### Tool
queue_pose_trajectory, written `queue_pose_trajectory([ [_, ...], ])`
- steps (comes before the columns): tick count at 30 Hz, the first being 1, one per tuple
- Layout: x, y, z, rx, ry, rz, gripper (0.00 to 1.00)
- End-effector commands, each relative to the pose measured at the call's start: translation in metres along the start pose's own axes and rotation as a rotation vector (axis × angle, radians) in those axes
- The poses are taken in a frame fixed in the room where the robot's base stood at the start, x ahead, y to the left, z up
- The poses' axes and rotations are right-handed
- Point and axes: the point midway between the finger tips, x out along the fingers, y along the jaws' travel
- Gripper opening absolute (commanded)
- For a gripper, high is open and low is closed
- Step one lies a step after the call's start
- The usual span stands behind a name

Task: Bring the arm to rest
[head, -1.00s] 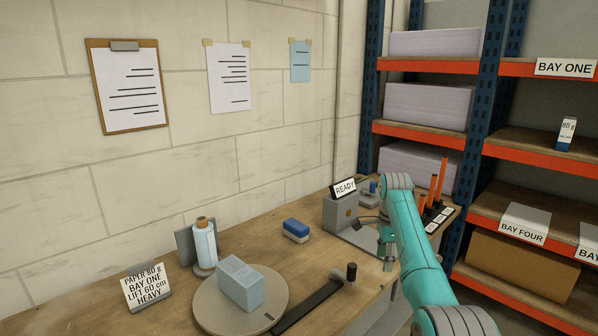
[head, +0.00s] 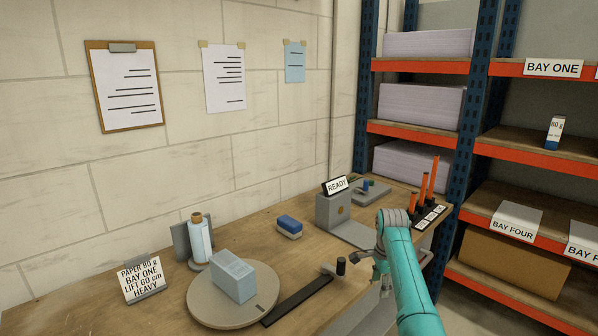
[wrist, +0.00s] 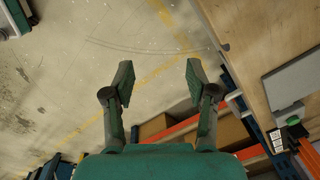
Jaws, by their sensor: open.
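My teal arm shows at the lower right of the head view, with its wrist by the bench's right front edge. My gripper shows in the wrist view (wrist: 158,80), its two fingers spread wide with nothing between them. Beyond the fingers is bare floor (wrist: 90,80) with worn yellow lines. In the head view the gripper (head: 378,272) is small and partly hidden by the wrist.
Shelving (head: 455,150) with orange beams stands at the right.

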Motion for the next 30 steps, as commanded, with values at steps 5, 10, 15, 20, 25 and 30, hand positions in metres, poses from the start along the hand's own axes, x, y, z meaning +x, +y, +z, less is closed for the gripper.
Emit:
queue_pose_trajectory([
  [5,0.059,0.017,0.006,-0.067,0.01,-0.049,0.57],
  [10,0.127,0.046,0.015,-0.158,0.03,-0.122,0.57],
  [15,0.185,0.082,0.025,-0.251,0.057,-0.196,0.57],
  [20,0.231,0.123,0.035,-0.338,0.088,-0.263,0.57],
  [25,0.268,0.172,0.046,-0.43,0.128,-0.334,0.57],
  [30,0.294,0.226,0.057,-0.52,0.174,-0.402,0.57],
])
